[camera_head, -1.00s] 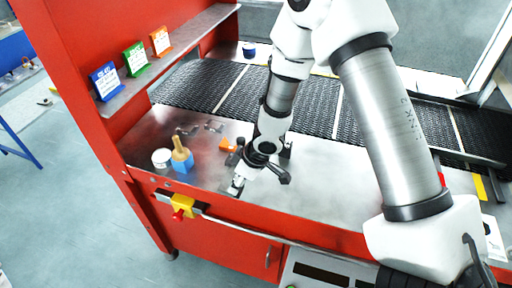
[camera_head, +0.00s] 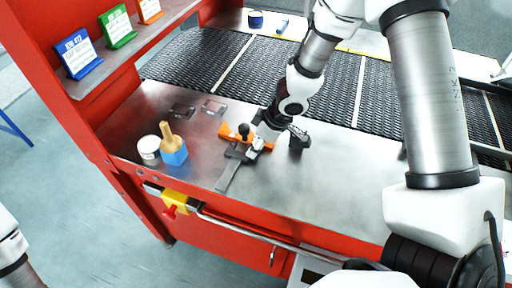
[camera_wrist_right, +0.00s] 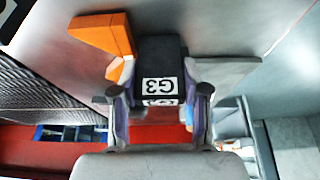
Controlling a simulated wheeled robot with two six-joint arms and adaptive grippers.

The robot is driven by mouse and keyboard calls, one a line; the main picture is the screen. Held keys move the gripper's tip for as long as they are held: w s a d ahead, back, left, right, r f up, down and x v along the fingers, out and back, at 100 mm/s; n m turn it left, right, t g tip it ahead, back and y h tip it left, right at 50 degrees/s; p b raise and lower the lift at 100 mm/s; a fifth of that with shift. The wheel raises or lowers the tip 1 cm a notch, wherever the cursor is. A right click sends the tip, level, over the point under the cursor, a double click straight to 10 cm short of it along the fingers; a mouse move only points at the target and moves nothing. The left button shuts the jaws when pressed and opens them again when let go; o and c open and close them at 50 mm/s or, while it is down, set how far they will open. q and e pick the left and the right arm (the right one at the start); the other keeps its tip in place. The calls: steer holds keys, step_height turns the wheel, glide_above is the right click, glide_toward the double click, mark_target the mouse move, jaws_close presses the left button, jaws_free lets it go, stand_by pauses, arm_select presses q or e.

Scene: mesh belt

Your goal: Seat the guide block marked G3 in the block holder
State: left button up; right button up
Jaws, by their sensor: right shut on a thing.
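My right gripper (camera_head: 254,146) is low over the red bench's metal top, beside an orange piece (camera_head: 230,132) with a black knob. In the right wrist view my right gripper (camera_wrist_right: 160,112) is shut on a black guide block (camera_wrist_right: 160,62), whose white label reads G3. The orange piece also shows there (camera_wrist_right: 100,34), close beside the block. A grey bar (camera_head: 228,176) runs from below the gripper toward the bench's front edge. It and the orange piece look like parts of the block holder, but I cannot tell whether the block touches them. My left gripper is out of view.
A black block-like object (camera_head: 298,142) stands right of the gripper. A white tin (camera_head: 149,148) and a blue pot with a wooden handle (camera_head: 173,150) stand at left. Two flat frames (camera_head: 214,108) lie behind. The mesh belt (camera_head: 330,95) runs along the back. The bench's right part is clear.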

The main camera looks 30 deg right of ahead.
steer(key=shift+s, duration=0.25)
steer(key=o, duration=1.1)
steer(key=shift+o, duration=0.9)
steer(key=shift+w+f, duration=0.1)
steer(key=shift+w, duration=0.05)
